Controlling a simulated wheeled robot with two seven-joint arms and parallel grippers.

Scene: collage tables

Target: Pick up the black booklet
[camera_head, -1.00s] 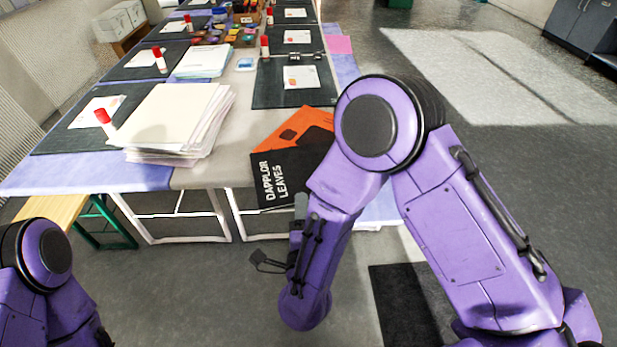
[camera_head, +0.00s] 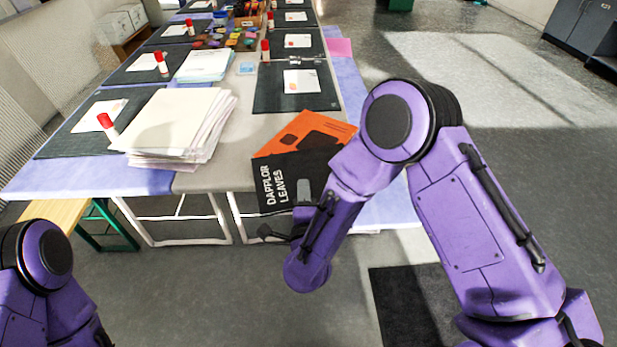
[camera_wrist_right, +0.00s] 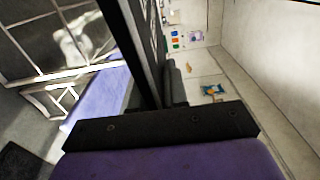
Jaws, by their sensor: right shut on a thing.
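The black booklet (camera_head: 277,184), with white lettering reading "DAPPLOR LEAVES", sticks out over the near edge of the table in the head view. My right gripper (camera_head: 303,193) is shut on its near edge, one finger showing against the cover. Part of the booklet's right side is hidden behind my right arm. In the right wrist view the booklet (camera_wrist_right: 138,45) shows nearly edge-on as a dark slab, with a grey finger (camera_wrist_right: 176,82) beside it. My left arm is at the lower left; its gripper is out of view.
An orange booklet (camera_head: 300,130) lies just behind the black one. A stack of white paper (camera_head: 180,120) and a red-capped glue stick (camera_head: 107,124) are to the left on the table (camera_head: 215,178). Dark mats with cards lie farther back. Floor is open at right.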

